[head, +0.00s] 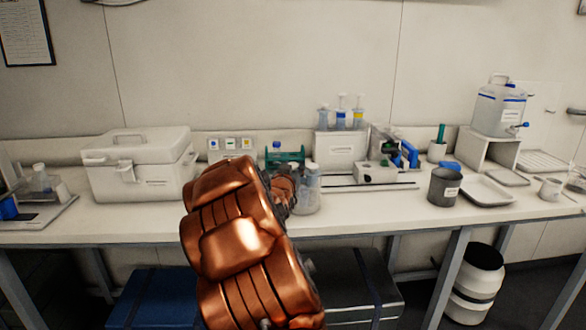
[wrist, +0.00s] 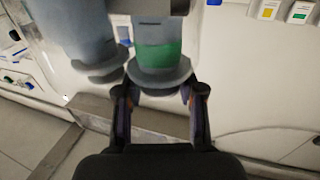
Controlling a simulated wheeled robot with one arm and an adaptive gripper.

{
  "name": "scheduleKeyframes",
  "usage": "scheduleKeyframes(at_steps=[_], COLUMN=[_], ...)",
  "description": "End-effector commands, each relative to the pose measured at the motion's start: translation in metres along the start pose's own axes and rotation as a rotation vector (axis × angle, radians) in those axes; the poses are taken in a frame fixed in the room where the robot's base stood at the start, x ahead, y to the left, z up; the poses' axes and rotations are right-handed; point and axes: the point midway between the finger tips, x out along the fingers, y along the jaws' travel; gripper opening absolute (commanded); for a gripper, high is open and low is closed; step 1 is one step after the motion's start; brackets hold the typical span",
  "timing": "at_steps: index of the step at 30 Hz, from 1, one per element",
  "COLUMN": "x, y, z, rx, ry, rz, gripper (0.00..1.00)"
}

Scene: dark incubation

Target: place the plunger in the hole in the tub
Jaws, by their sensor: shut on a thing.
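In the wrist view my gripper (wrist: 160,103) is shut around the end of a clear grey plunger with a green band (wrist: 160,56), just by its wide round flange. A second grey cylinder with a flange (wrist: 85,38) is close beside it at left. In the head view my copper arm hides the gripper and the held plunger. The white tub (head: 341,150) stands at the back of the bench, with several clear plungers (head: 341,115) upright in its top, one with a yellow band. I cannot see its hole.
A white lidded case (head: 140,165) is left of my arm. A glass bottle (head: 307,190) stands just right of it. A grey cup (head: 444,187), a tray (head: 487,191) and a water jug (head: 499,108) are at right. The front middle of the bench (head: 380,210) is clear.

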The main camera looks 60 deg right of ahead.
Motion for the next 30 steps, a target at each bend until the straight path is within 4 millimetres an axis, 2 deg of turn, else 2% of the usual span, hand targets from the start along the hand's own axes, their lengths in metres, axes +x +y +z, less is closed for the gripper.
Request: scheduleKeyframes(at_steps=[6, 7, 13, 25, 30], x=[0.0, 0.0, 0.0, -0.001, -0.016], y=[0.0, 0.0, 0.0, 0.0, -0.001], z=[0.004, 0.003, 0.002, -0.002, -0.001], rx=[0.0, 0.0, 0.0, 0.0, 0.0], ry=[0.0, 0.001, 0.001, 0.001, 0.003], rz=[0.0, 0.0, 0.0, 0.0, -0.002], gripper=[0.08, 0.41, 0.62, 0.64, 0.64])
